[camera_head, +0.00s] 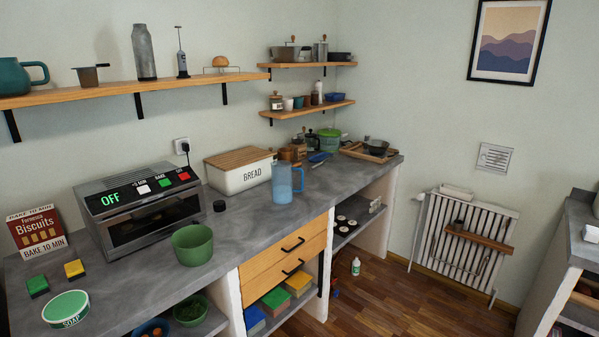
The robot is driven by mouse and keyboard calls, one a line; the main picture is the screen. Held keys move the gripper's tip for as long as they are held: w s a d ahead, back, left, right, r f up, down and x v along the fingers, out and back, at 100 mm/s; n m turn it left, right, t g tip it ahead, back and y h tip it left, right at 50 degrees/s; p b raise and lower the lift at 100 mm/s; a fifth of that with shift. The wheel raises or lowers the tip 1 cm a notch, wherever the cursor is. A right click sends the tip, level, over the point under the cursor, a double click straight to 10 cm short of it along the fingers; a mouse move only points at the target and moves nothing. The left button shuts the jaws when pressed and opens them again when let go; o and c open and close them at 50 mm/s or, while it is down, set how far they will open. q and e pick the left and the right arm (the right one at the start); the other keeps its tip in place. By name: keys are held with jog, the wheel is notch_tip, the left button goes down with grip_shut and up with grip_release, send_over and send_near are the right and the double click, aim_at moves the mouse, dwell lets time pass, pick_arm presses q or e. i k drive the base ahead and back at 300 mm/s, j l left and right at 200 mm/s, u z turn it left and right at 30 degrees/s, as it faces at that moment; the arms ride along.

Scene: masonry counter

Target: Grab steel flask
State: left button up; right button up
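A tall grey steel flask (144,52) stands upright on the upper left wooden shelf (60,97). It is between a small dark pot with a handle (88,76) on its left and a slim milk frother (181,55) on its right. A gap separates it from both. Neither of my grippers shows in the head view.
Below the shelf, the counter (130,285) holds a toaster oven (140,210), a bread bin (238,178), a blue jug (283,183) and a green bowl (192,245). A teal mug (14,78) is at the shelf's left end. Wooden floor (385,290) lies open at the right.

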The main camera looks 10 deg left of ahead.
aim_at(141, 40)
jog(key=i+z, duration=0.3)
jog(key=i, duration=0.35)
jog(key=i+z, duration=0.35)
jog(key=i, duration=0.3)
jog(key=i+u, duration=0.3)
jog(key=i+l+u, duration=0.1)
jog(key=i+u, duration=0.2)
jog(key=i, duration=0.2)
